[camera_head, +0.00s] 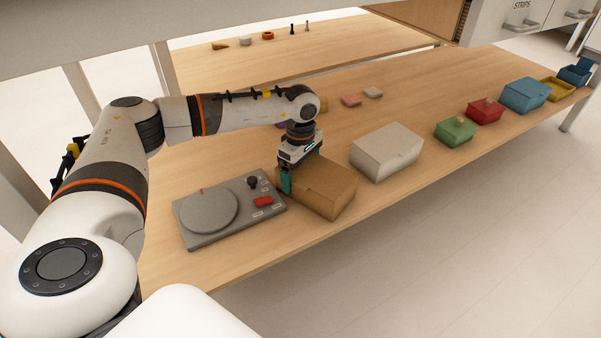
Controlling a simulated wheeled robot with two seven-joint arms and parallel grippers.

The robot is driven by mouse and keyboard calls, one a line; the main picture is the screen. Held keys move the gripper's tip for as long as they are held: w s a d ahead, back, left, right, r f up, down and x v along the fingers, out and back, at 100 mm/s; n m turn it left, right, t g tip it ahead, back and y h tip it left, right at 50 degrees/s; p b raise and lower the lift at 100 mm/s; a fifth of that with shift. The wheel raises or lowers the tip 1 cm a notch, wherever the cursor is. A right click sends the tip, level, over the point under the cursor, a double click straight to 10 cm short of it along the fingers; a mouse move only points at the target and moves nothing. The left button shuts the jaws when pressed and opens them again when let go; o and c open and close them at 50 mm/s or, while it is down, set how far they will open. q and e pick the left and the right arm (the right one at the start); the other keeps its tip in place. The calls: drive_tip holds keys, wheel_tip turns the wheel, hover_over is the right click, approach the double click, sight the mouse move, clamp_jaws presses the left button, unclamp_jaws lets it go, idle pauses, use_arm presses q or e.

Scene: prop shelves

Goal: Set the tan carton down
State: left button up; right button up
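The tan carton (328,188) is a closed box at the front of the wooden table, just right of the grey turntable-like device. Its base looks close to the tabletop near the front edge; I cannot tell whether it touches. My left gripper (291,178) points down at the carton's left end. One teal finger shows against that end. The other finger is hidden, so I cannot tell whether the gripper is closed on the carton. My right gripper is not in view.
The grey device (225,212) with a round plate and red button is close on the left. A whitish box (386,152) stands right of the carton. Green (454,132), red (485,111) and blue (524,95) boxes stand farther right. Small pink blocks (351,101) lie behind.

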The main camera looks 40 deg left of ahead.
use_arm(q)
drive_tip(key=o, duration=0.6)
drive_tip(key=shift+f, duration=0.1)
drive_tip(key=shift+o, duration=0.2)
